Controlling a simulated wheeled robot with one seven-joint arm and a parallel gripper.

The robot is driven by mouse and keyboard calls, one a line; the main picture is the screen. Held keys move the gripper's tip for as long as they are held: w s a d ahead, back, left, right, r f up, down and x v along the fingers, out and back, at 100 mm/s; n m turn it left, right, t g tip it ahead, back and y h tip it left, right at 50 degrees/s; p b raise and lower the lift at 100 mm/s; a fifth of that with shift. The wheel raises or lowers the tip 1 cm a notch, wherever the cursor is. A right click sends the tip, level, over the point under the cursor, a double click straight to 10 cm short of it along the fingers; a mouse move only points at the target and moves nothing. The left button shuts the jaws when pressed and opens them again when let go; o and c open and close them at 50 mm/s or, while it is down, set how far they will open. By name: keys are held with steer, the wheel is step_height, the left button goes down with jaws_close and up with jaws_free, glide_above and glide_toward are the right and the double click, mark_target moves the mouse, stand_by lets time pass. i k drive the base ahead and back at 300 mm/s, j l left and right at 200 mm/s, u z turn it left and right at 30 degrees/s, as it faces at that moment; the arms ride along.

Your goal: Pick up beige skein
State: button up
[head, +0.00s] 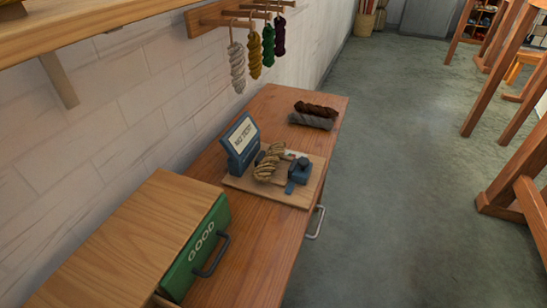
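The beige skein (269,162) is a twisted hank of tan wool. It rests on or against a blue device (299,174) on a light wooden board (290,196), which lies on a wooden counter. I cannot tell exactly how it is held there. A blue-framed sign (242,140) stands just left of the skein. My gripper does not show in the head view.
A wooden box with a green "GOOD" front (198,246) sits at the near end of the counter (263,229). Brown (316,109) and grey (310,121) skeins lie at the far end. Several skeins hang from a wall rack (225,14). Open floor (400,150) lies to the right.

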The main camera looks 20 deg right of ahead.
mark_target(262, 173)
steer(key=i+l+z, duration=0.6)
steer(key=z, duration=0.15)
steer(key=i+l+z, duration=0.1)
steer(key=i+z, duration=0.25)
steer(key=i, duration=0.15)
steer(key=i+l+z, duration=0.15)
steer(key=i, duration=1.65)
steer(key=i+u, duration=0.35)
steer(key=i+l+u, duration=0.25)
steer(key=u, duration=0.15)
steer(key=i+l+u, duration=0.9)
steer(key=l+u, duration=0.2)
steer(key=i+l+u, duration=0.15)
steer(key=l+u, duration=0.25)
steer(key=i+l+u, duration=0.1)
steer(key=l+u, duration=0.25)
steer(key=l, duration=0.2)
steer(key=l+u, duration=0.4)
steer(key=l, duration=0.15)
steer(key=j, duration=1.1)
steer(key=i+j, duration=0.1)
steer(key=j, duration=0.95)
